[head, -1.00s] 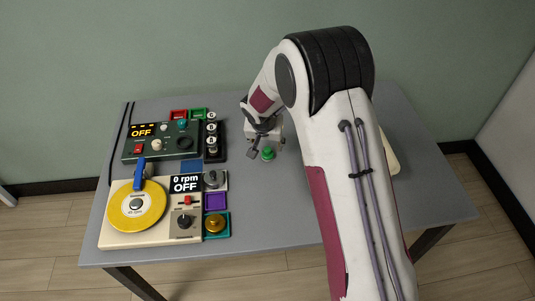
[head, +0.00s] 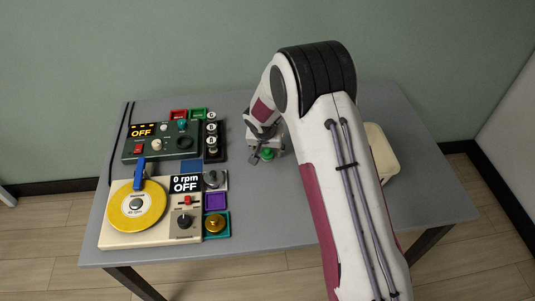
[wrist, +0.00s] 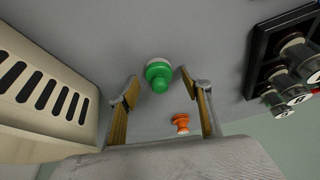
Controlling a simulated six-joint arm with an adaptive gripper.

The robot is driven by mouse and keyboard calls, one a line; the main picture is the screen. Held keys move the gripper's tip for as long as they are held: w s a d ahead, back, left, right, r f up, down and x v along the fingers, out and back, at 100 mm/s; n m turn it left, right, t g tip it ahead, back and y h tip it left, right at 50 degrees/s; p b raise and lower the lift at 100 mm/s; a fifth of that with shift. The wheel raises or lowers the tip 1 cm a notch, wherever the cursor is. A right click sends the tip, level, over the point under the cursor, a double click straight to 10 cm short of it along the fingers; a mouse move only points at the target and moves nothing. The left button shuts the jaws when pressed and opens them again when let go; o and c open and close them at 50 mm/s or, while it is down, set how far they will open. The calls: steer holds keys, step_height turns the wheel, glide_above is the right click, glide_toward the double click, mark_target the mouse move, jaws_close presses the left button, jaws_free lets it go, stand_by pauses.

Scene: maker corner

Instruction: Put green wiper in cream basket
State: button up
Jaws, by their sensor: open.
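The green wiper (head: 267,154), a small green knob-like piece with a pale base, stands on the grey table below my gripper (head: 264,151). In the wrist view the green wiper (wrist: 159,74) lies between and just beyond the tips of my open gripper (wrist: 158,82). The fingers do not appear to touch it. The cream basket (head: 382,152) is on the right of the table, partly hidden behind my arm. Its slotted wall (wrist: 45,95) shows at the left of the wrist view.
A small orange piece (wrist: 181,122) stands near the right finger in the wrist view. A black rack (head: 212,138) of several capped bottles is left of my gripper. A green control box (head: 160,141) and a cream turntable (head: 120,232) fill the table's left. The front middle is clear.

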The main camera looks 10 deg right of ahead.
mark_target(267, 149)
steer(key=c, duration=1.3)
steer(key=shift+r, duration=0.15)
steer(key=shift+r, duration=4.85)
